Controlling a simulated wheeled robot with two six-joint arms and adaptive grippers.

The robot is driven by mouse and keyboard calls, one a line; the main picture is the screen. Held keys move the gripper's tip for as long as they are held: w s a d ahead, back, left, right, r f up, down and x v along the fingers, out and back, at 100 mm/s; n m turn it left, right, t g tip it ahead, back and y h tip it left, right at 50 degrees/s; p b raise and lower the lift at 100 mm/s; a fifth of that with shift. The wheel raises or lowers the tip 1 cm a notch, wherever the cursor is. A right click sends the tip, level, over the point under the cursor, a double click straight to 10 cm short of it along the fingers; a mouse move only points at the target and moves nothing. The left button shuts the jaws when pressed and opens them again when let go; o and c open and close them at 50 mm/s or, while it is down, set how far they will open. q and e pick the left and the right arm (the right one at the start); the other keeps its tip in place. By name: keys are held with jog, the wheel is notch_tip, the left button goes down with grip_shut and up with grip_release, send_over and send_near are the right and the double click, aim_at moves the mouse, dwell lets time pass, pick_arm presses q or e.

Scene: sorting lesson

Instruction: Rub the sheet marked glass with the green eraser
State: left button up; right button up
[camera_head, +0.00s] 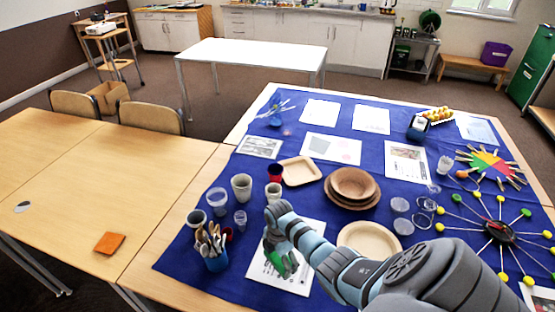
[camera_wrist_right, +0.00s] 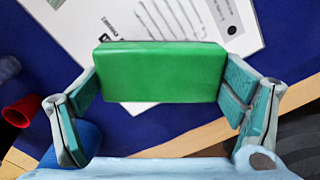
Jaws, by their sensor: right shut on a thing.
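My right gripper (camera_head: 280,258) is over the front part of the blue cloth. In the wrist view, its two fingers (camera_wrist_right: 165,85) are shut on the ends of the green eraser (camera_wrist_right: 163,72), a plain green block. In the head view the eraser is mostly hidden by the fingers. A white printed sheet (camera_head: 300,284) lies below the gripper; it also shows in the wrist view (camera_wrist_right: 75,25), partly covered by the eraser. Its print is too small to read, so I cannot tell whether it is marked glass. I cannot tell whether the eraser touches it. My left gripper is out of view.
A blue holder with wooden cutlery (camera_head: 214,262) stands just left of the gripper. Several cups stand behind it, including a grey one (camera_head: 241,187). A pale plate (camera_head: 369,239) and stacked brown bowls (camera_head: 352,185) are to the right. Other sheets (camera_head: 332,148) lie farther back.

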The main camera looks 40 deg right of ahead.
notch_tip(320, 180, up, 3)
jog(key=shift+f+p, duration=0.15)
jog(key=shift+p, duration=1)
jog(key=shift+r, duration=0.95)
